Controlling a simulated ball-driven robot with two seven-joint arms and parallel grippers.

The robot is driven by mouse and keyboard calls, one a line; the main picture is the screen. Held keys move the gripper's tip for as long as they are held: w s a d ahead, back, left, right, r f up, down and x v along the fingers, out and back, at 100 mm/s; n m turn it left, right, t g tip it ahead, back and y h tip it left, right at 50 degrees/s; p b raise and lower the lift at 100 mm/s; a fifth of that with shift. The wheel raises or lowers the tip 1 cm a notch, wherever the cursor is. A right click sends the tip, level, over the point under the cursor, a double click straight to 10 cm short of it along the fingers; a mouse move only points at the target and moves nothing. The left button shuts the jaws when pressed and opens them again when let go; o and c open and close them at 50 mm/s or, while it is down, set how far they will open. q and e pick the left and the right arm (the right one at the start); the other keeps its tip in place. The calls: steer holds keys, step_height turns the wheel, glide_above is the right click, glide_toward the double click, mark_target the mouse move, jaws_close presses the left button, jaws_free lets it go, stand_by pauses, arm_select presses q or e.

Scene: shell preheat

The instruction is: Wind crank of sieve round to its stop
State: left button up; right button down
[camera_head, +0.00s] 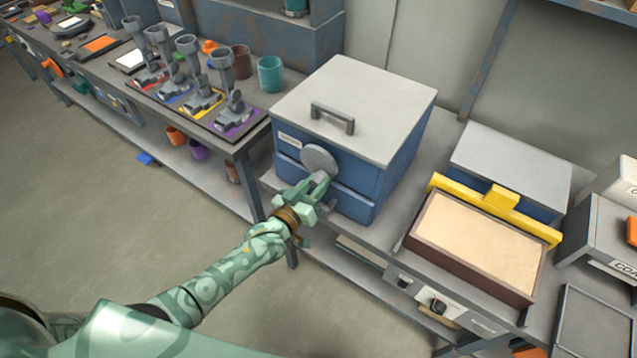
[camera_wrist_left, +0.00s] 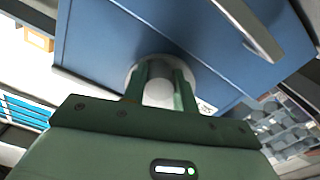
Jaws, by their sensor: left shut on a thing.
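The sieve (camera_head: 392,177) is a blue box with a grey lid and a lid handle, standing on the bench in the head view. Its crank (camera_head: 319,157) shows as a round grey disc on the front face. My left gripper (camera_head: 321,182) is at the lower edge of this disc, shut on the crank's grip, which the fingers mostly hide. In the left wrist view, my left gripper (camera_wrist_left: 160,72) has its two fingers on either side of a pale round grip (camera_wrist_left: 158,93), with the blue front face behind. My right gripper is not in view.
A sand-filled tray (camera_head: 478,246) with a yellow bar (camera_head: 492,203) stands to the right of the sieve. A rack with several grey-topped tools (camera_head: 222,112) and a teal cup (camera_head: 270,73) stand to the left. The floor in front is mostly clear.

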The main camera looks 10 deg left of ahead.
arm_select(q)
steer(key=m, duration=0.1)
steer(key=a+m, duration=0.1)
steer(key=m, duration=0.1)
steer(key=shift+w+f+m, duration=0.1)
steer(key=shift+f+m, duration=0.2)
steer(key=shift+f, duration=0.1)
steer(key=shift+w+a+m, duration=0.1)
steer(key=shift+a+m, duration=0.15)
steer(key=shift+m, duration=0.6)
steer(key=shift+w+a+m, duration=0.1)
steer(key=shift+a+m, duration=0.1)
steer(key=shift+m, duration=0.65)
steer(key=o, duration=1)
steer(key=shift+a, duration=0.1)
steer(key=p+v, duration=0.2)
steer(key=v, duration=1.4)
steer(key=shift+s+r, duration=0.1)
steer(key=shift+s, duration=0.05)
